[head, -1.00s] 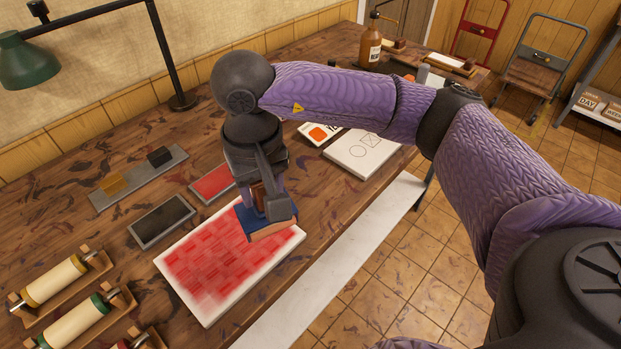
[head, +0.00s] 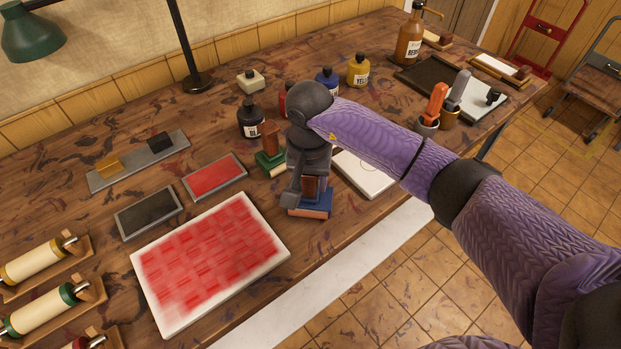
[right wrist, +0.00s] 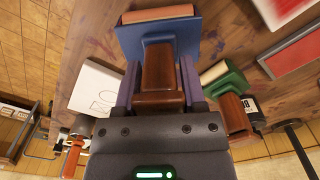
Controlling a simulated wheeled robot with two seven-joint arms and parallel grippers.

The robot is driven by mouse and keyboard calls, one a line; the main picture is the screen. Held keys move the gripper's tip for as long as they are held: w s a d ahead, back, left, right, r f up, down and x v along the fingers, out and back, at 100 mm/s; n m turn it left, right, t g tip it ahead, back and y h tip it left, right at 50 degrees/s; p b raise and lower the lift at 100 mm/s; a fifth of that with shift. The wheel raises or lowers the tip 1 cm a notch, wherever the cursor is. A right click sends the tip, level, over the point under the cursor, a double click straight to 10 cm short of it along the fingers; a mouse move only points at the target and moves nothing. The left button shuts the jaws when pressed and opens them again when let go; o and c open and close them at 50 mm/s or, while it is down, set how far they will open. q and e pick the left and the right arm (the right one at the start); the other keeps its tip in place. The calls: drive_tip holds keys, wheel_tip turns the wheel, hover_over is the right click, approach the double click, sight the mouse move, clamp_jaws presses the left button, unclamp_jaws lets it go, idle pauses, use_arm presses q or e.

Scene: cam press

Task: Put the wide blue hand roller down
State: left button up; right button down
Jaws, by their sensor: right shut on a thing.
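The wide blue hand roller (head: 311,209) has a brown wooden handle, a blue body and a salmon-coloured face. My right gripper (head: 311,187) is shut on its handle, near the table's front edge. In the right wrist view the blue body (right wrist: 208,38) shows beyond the fingers, with the handle between them. I cannot tell whether the roller's face touches the table. A similar green hand tool (head: 271,163) with a brown handle stands just left of it. My left gripper is not in view.
A red-inked white slab (head: 211,262) lies to the left, with a red pad (head: 215,176) and a dark pad (head: 149,213) behind it. A white printed block (head: 364,175) lies close on the right. Several ink bottles (head: 359,70) stand behind.

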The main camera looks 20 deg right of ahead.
drive_tip(key=shift+r, duration=0.1)
drive_tip(key=shift+c, duration=0.8)
unclamp_jaws()
drive_tip(key=shift+r, duration=0.15)
wheel_tip(320, 180, up, 12)
drive_tip(key=shift+f+p, duration=0.1)
drive_tip(key=shift+p, duration=0.65)
